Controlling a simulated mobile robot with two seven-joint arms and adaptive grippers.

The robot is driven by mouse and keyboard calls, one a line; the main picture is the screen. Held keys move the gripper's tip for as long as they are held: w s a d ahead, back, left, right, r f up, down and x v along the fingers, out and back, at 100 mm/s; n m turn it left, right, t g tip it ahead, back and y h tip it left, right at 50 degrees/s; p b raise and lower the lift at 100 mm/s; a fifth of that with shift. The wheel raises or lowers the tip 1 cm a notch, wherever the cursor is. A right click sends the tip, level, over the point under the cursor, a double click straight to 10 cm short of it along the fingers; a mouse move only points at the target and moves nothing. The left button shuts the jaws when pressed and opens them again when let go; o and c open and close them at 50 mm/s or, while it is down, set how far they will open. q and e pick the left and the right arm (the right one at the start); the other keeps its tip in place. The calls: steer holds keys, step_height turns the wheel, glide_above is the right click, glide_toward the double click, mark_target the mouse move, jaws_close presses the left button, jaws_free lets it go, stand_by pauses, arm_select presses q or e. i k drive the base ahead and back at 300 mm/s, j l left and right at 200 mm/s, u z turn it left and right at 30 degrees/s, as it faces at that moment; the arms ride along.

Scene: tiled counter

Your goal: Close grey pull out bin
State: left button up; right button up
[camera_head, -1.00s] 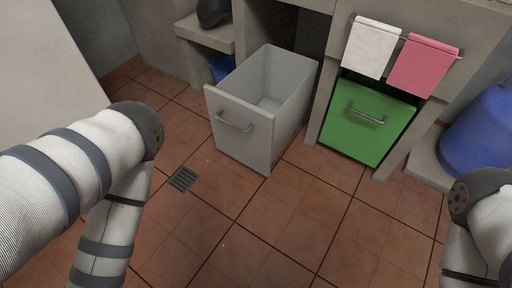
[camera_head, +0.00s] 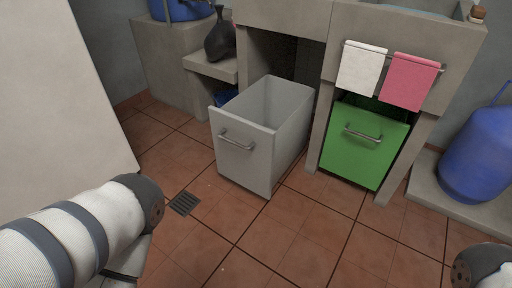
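The grey pull out bin (camera_head: 243,160) stands far out from its opening under the counter, with its open top showing an empty-looking inside. Its metal handle (camera_head: 236,141) is on the front face, turned toward me. My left arm comes in at the lower left and my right arm shows at the lower right corner. Both grippers are out of the picture. Neither arm is seen touching the bin.
A green bin (camera_head: 363,145) sits in the opening to the right. White (camera_head: 360,68) and pink (camera_head: 412,81) towels hang above it. A blue gas cylinder (camera_head: 476,158) stands at the right. A black bag (camera_head: 220,40) rests on a ledge. The tiled floor in front is clear.

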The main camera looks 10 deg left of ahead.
mark_target(257, 135)
steer(key=i+l+u, duration=0.6)
steer(key=i+l, duration=0.15)
steer(key=l, duration=0.1)
